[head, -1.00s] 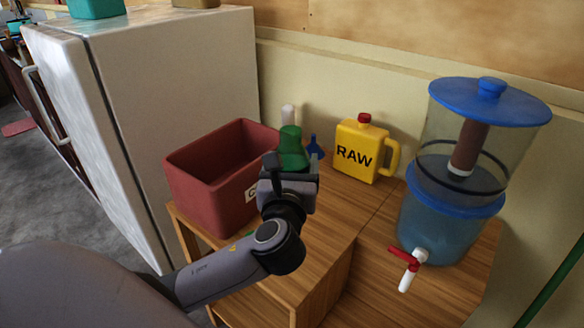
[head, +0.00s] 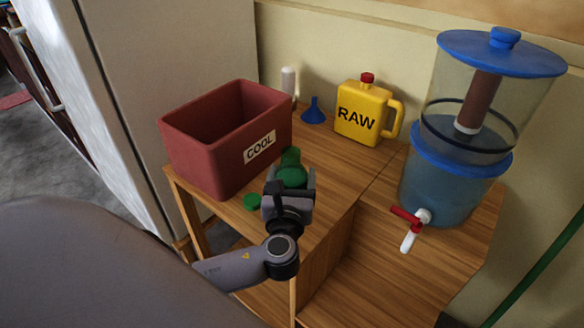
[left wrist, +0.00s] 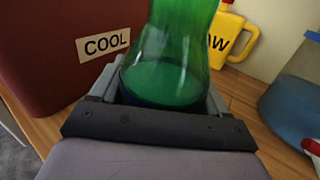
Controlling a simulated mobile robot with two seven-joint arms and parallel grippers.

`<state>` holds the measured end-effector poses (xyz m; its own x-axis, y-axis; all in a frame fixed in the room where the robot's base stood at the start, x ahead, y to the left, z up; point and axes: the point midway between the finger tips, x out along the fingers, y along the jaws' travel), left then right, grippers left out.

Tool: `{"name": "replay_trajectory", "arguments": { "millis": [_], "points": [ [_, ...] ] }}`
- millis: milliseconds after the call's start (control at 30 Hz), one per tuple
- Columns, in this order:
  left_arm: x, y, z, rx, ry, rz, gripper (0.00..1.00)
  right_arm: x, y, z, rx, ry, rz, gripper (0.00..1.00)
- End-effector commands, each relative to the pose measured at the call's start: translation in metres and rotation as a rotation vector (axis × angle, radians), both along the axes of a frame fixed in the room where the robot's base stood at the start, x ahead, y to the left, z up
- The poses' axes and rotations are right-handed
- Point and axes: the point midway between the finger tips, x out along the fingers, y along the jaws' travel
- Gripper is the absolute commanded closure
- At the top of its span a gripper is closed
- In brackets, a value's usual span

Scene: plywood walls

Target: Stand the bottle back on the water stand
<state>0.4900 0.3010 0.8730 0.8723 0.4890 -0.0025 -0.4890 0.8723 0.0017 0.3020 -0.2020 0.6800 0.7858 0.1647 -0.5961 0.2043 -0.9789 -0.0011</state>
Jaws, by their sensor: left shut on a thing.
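My left gripper (head: 289,186) is shut on the green bottle (head: 292,172) at the near part of the wooden water stand's top (head: 335,185). The bottle looks roughly upright; in the left wrist view the green glass bottle (left wrist: 172,60) stands between the fingers (left wrist: 165,92) with darker liquid low inside. Its lower end is hidden by the gripper, so I cannot tell whether it touches the wood. A green round cap-like disc (head: 252,202) lies on the stand left of the gripper. My right gripper is not in view.
A red crate marked COOL (head: 215,155) stands just left of the bottle. Behind are a white cylinder (head: 288,82), a blue funnel (head: 313,113) and a yellow RAW jug (head: 350,134). A blue-lidded water filter (head: 440,188) with a tap stands right. Wood between bottle and jug is clear.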

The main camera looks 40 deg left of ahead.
Motion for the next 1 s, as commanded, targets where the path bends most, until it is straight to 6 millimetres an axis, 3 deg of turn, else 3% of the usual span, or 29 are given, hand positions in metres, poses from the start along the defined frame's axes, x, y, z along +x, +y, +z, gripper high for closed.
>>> {"name": "replay_trajectory", "arguments": {
  "millis": [467, 500, 533, 567, 867, 1000],
  "points": [
    [0.0, 0.0, -0.007, 0.0, -0.004, -0.001, 0.82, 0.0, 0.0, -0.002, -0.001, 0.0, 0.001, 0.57],
    [0.0, 0.0, -0.008, -0.001, 0.0, -0.001, 0.15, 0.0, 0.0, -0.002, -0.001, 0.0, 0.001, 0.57],
    [0.0, 0.0, -0.008, -0.001, 0.0, -0.001, 0.05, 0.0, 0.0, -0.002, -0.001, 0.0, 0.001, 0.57],
    [0.0, 0.0, -0.008, -0.001, 0.0, -0.001, 0.0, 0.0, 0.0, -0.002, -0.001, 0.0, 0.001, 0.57],
    [0.0, 0.0, -0.003, 0.0, -0.001, -0.001, 0.0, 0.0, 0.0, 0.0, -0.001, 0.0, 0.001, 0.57],
    [-0.016, -0.01, -0.006, -0.002, 0.002, -0.004, 0.0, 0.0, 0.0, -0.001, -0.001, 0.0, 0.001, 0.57]
  ]
}}
